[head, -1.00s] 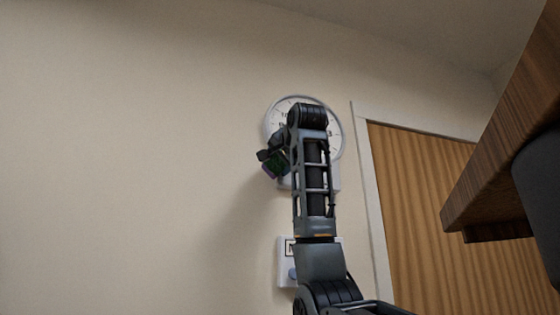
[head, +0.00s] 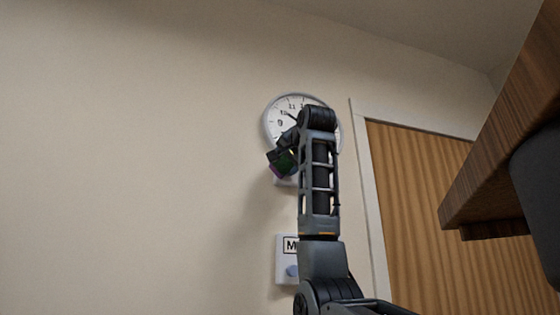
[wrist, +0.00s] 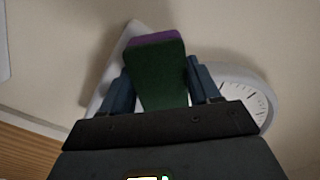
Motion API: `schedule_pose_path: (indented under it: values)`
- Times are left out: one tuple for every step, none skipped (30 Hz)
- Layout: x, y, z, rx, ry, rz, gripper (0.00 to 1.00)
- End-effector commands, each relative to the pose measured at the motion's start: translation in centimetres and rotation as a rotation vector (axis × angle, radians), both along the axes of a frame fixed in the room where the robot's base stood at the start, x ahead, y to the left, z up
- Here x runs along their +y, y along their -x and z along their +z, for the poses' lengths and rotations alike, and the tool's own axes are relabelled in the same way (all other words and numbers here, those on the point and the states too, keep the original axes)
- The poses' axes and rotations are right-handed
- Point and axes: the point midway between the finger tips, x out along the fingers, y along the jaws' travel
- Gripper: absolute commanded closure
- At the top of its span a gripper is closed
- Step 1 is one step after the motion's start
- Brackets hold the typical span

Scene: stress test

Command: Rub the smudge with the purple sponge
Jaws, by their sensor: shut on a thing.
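My gripper (wrist: 160,78) is shut on the purple sponge (wrist: 153,38), seen in the wrist view as a dark green block with a purple end facing away from the wrist. The fingers press on both sides of the green part. In the head view my gripper (head: 284,152) is small and partly behind my arm, in front of the wall clock's lower left; a bit of the sponge's purple (head: 276,171) shows below it. Whether the sponge touches any surface cannot be told. No smudge can be made out in either view.
A round wall clock (head: 277,118) hangs behind my arm and also shows in the wrist view (wrist: 266,97). Below it is a white panel (head: 287,271) with a label. A wooden door (head: 420,200) and a brown wooden edge (head: 500,150) are at right. The left wall is bare.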

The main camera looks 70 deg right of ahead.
Motion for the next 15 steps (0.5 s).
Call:
schedule_pose_path:
  values:
    - [-0.2,0.3,0.0,0.0,0.0,0.0,0.63]
    - [-0.4,0.5,0.0,0.001,0.001,0.0,0.63]
    - [-0.5,0.6,0.0,0.0,0.0,0.0,0.63]
    - [-0.5,0.7,0.0,0.0,0.0,0.0,0.63]
    - [-0.6,0.8,0.0,0.0,0.0,0.0,0.63]
    - [-0.6,0.8,0.0,0.0,0.0,0.0,0.63]
    - [-0.7,0.8,0.0,0.0,0.0,0.0,0.63]
    - [-0.7,0.9,0.0,0.0,0.0,0.0,0.63]
    - [-0.8,1.0,0.0,0.0,0.0,0.0,0.63]
    - [-1.0,1.1,0.0,0.0,0.0,0.0,0.63]
    - [-1.1,1.2,0.0,0.0,0.0,0.0,0.63]
    - [-1.3,1.4,0.0,0.0,0.0,0.0,0.63]
    - [-1.4,1.6,0.0,0.001,0.001,0.0,0.63]
    - [-1.6,1.8,0.0,0.0,-0.001,-0.001,0.63]
    - [-1.9,2.0,0.0,0.0,-0.001,-0.001,0.63]
